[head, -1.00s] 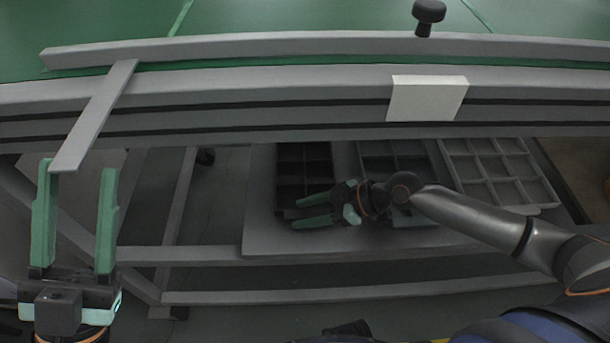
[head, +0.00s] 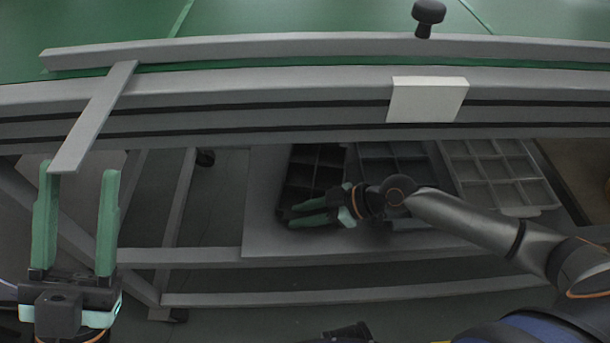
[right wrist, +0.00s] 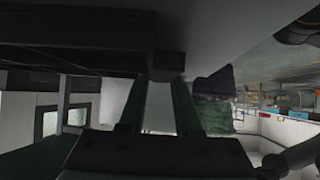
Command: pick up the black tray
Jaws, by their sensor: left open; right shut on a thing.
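The black tray (head: 318,155) has several compartments and lies on the shelf under the bench, leftmost of the trays there. It sits slightly turned. My right gripper (head: 297,213) reaches in from the right and is shut on the tray's near edge; the grip itself is partly hidden. In the right wrist view, both fingers (right wrist: 158,88) point up to the tray's dark body (right wrist: 70,40). I cannot tell whether the tray is lifted clear of the shelf. My left gripper (head: 77,172) is open and empty at the left.
A dark grey tray (head: 373,150) and a light grey tray (head: 505,168) lie to the right on the shelf (head: 262,205). The bench edge (head: 250,125) overhangs them. A flat grey bar (head: 97,115) juts out near my left gripper. A white block (head: 427,99) sits on the bench front.

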